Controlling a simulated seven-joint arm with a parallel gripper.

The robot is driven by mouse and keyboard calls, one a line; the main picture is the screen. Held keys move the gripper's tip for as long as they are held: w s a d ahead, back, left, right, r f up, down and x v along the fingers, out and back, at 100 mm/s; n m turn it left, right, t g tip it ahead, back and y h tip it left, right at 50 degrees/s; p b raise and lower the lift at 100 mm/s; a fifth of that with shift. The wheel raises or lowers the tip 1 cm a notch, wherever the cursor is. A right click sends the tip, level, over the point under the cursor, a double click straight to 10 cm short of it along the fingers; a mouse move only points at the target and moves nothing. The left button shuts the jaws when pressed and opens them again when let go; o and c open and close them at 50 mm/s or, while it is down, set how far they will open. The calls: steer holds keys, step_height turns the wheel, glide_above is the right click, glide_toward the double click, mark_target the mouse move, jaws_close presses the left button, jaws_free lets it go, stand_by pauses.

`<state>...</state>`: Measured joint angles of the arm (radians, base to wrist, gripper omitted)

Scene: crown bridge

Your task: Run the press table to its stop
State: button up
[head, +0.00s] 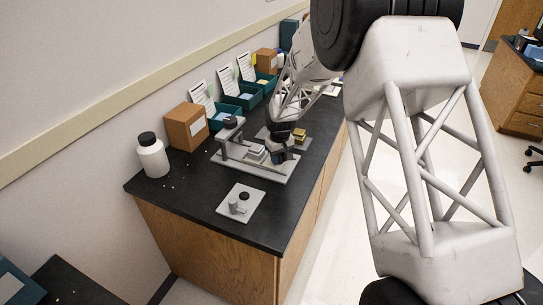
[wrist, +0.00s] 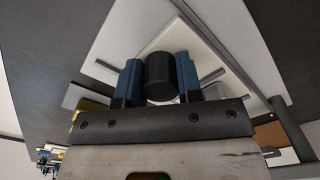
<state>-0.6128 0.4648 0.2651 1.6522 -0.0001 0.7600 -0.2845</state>
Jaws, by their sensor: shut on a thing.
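The press (head: 228,158) stands on the dark bench in the head view, a pale base plate with an upright arm and a dark knob (head: 230,122) on top. A small pale block (head: 256,152), perhaps its table, sits on the base near my gripper (head: 280,143). In the wrist view my gripper (wrist: 160,80) has its blue fingers on both sides of a black cylindrical knob (wrist: 160,72), shut on it. A pale plate (wrist: 215,32) lies behind the knob. In the head view my wrist hides the held knob, and I cannot tell the table's distance from its stop.
A white bottle (head: 152,158) and a brown box (head: 186,127) stand at the left. Green trays (head: 246,98) with papers line the wall. The front bench corner is clear.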

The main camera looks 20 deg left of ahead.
steer(key=o, duration=0.9)
steer(key=shift+o, duration=0.2)
steer(key=shift+r, duration=0.1)
steer(key=shift+r, duration=3.85)
steer(key=shift+d, duration=0.15)
